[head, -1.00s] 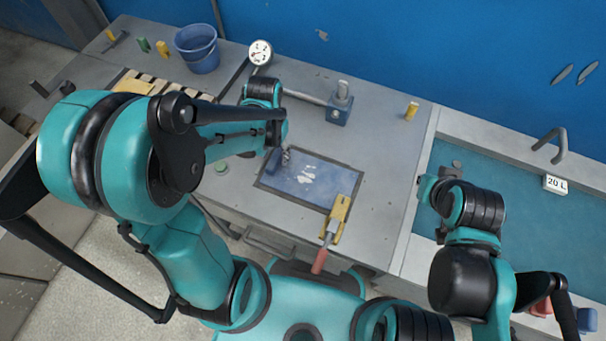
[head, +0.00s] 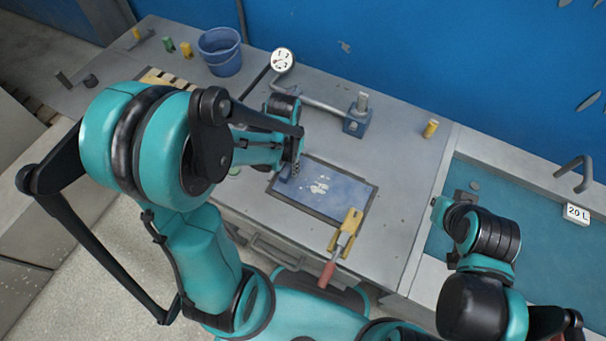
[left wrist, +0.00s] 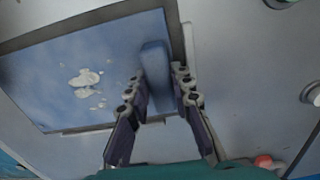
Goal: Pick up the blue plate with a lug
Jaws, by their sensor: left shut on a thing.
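The blue plate (head: 330,201) lies in a dark-edged rectangular recess in the grey bench, with white flaky patches on its middle. It also shows in the left wrist view (left wrist: 45,85). Its upright blue lug (left wrist: 154,66) stands near one edge. My left gripper (head: 291,172) is at the plate's left end. In the left wrist view my left gripper's fingers (left wrist: 158,92) are on either side of the lug, shut on it. I cannot tell whether the plate is lifted at all. My right gripper (head: 439,208) is away to the right, its fingers too small to read.
A yellow toggle clamp (head: 351,222) with a red handle stands at the plate's front right edge. A blue block with a post (head: 357,122), a dial gauge (head: 282,61) and a blue bucket (head: 220,52) stand behind. A teal-floored basin (head: 520,216) lies right.

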